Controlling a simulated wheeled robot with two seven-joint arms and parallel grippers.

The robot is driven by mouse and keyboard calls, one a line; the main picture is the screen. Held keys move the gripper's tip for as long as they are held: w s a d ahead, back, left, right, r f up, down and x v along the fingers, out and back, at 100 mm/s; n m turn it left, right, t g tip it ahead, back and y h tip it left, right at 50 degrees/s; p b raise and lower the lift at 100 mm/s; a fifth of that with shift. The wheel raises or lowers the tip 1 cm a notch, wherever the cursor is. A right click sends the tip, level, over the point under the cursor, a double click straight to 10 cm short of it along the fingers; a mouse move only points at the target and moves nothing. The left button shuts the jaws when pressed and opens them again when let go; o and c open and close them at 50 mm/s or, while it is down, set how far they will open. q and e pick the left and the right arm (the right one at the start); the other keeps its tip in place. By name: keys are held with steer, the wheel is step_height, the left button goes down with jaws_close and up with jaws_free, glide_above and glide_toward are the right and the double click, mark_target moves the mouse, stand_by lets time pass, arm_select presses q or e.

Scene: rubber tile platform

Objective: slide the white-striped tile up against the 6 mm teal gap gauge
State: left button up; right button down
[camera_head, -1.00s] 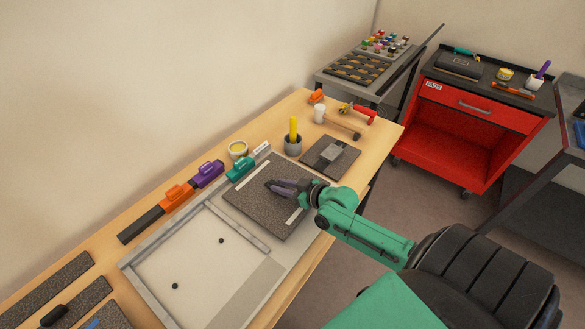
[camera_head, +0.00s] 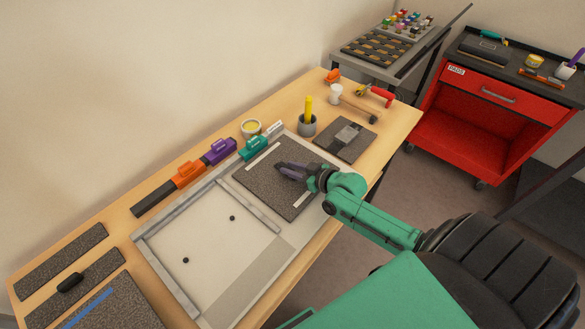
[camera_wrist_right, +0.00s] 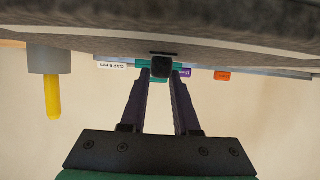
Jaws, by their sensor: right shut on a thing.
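The white-striped tile (camera_head: 281,193) is a dark speckled square with a white stripe along two opposite edges. It lies at the right end of a pale framed tray. My right gripper (camera_head: 280,166) is low over its middle. In the right wrist view its fingers (camera_wrist_right: 161,72) are shut on a small black knob (camera_wrist_right: 162,67) at the tile's face. The teal gap gauge (camera_head: 254,147) sits at the tile's upper left edge, beside a white label; it also shows behind the fingers in the wrist view. I cannot tell whether tile and gauge touch. My left gripper is out of view.
Orange (camera_head: 187,174) and purple (camera_head: 218,151) gauges line the tray's back edge. A grey cup with a yellow marker (camera_head: 308,110), a dark slab (camera_head: 345,138) and a mallet (camera_head: 352,115) stand beyond the tile. The tray's left part (camera_head: 207,235) is open, with two black dots.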

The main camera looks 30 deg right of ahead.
steer(key=shift+w+a+r+b, duration=0.1)
steer(key=shift+w+a+b, duration=0.05)
steer(key=shift+w, duration=0.35)
steer(key=shift+w+a+r+b, duration=0.1)
steer(key=shift+w+a+b, duration=0.05)
steer(key=shift+w, duration=0.35)
stand_by(0.5)
steer(key=c, duration=0.6)
jaws_free()
steer(key=shift+o, duration=0.2)
steer(key=shift+s+f, duration=0.15)
steer(key=shift+f, duration=0.1)
steer(key=shift+s+d+r, duration=0.15)
steer(key=shift+s, duration=0.25)
steer(key=v, duration=1.3)
steer(key=shift+s+r+p, duration=0.25)
steer(key=shift+s+p, duration=0.05)
steer(key=shift+p, duration=0.1)
steer(key=shift+d, duration=0.1)
